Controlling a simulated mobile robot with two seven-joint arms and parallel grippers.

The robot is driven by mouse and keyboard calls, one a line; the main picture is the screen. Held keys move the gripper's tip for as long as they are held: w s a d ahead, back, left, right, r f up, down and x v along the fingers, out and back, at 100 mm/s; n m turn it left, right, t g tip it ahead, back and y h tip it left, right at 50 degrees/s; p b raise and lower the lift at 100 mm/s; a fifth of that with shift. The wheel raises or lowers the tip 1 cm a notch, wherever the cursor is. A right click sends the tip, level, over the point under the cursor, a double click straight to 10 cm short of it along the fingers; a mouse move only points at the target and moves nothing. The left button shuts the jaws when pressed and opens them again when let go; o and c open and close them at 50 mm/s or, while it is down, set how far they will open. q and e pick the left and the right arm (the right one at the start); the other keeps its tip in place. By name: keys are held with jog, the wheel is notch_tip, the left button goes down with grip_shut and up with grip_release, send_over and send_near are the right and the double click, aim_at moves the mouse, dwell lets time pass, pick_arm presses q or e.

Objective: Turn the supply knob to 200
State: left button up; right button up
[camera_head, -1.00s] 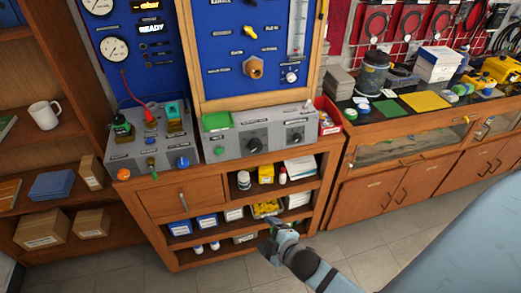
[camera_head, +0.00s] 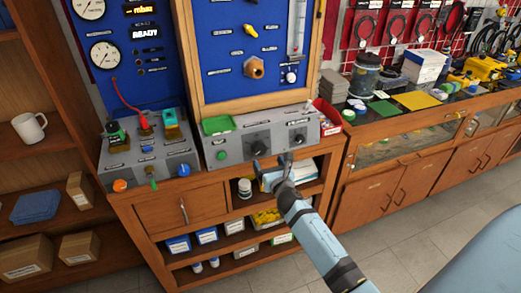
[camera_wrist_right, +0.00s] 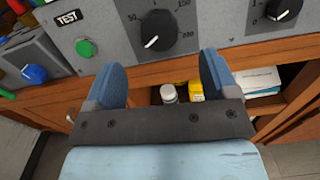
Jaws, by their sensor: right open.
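A black knob (camera_wrist_right: 160,30) with a white pointer sits on the front of the grey control box, inside a printed scale with 50 and 150 readable. Its pointer is aimed to the lower left. I take it as the supply knob, though I cannot read its name; it also shows in the head view (camera_head: 260,144). My right gripper (camera_head: 271,162) is open and empty, just below and in front of this knob. In the right wrist view its two blue fingers (camera_wrist_right: 162,72) are spread on either side below the knob, apart from it. My left gripper is out of view.
A second black knob (camera_wrist_right: 283,9) is to the right, and a green button (camera_wrist_right: 85,47) under a TEST label is to the left. A smaller box (camera_head: 150,160) with a blue knob stands left. Below is an open shelf with bottles and boxes.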

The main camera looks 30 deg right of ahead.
aim_at(261, 151)
jog(key=x, duration=0.8)
jog(key=shift+w, duration=0.15)
jog(key=c, duration=0.9)
